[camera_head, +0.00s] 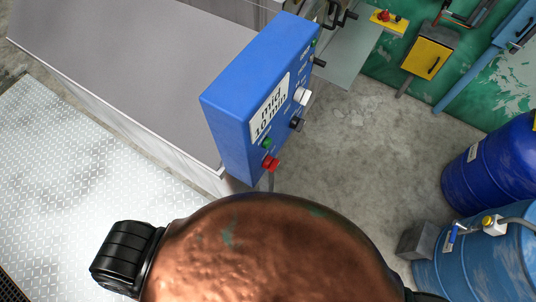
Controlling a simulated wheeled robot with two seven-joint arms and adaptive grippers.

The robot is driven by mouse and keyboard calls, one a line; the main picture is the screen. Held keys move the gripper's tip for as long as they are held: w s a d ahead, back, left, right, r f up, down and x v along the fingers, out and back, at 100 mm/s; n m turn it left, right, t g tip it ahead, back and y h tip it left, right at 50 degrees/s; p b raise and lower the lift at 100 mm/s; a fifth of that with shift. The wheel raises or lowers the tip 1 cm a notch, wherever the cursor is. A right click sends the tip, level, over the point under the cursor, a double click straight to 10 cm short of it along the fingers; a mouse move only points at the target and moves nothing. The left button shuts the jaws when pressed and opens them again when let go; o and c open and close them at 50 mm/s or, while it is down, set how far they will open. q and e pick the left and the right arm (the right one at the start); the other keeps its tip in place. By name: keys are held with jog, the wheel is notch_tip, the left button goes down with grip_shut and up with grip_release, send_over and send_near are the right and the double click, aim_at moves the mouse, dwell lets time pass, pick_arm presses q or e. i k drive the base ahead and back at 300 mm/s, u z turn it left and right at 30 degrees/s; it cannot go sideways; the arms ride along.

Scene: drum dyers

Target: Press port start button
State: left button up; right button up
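A blue control box (240,85) stands beside the grey machine, tilted in the picture, with a white label reading "mid 10 min". Its narrow right side carries a green button (267,143) near the bottom and a red button (270,163) just below it. Higher up are a black knob (296,125), a white knob (302,97) and, near the top, another black knob (319,62) and small green parts. I cannot read which button is named port start. Neither of my grippers shows in the view.
My own copper-coloured body fills the bottom middle. A grey flat-topped machine (130,50) lies left, above a metal plate floor (80,170). Blue drums (490,165) stand at the right. A yellow box (430,55) hangs on the green wall. Concrete floor (370,150) right of the control box is clear.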

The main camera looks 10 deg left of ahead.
aim_at(267, 143)
jog(key=z, duration=1.65)
jog(key=k, duration=1.2)
jog(key=u, duration=1.05)
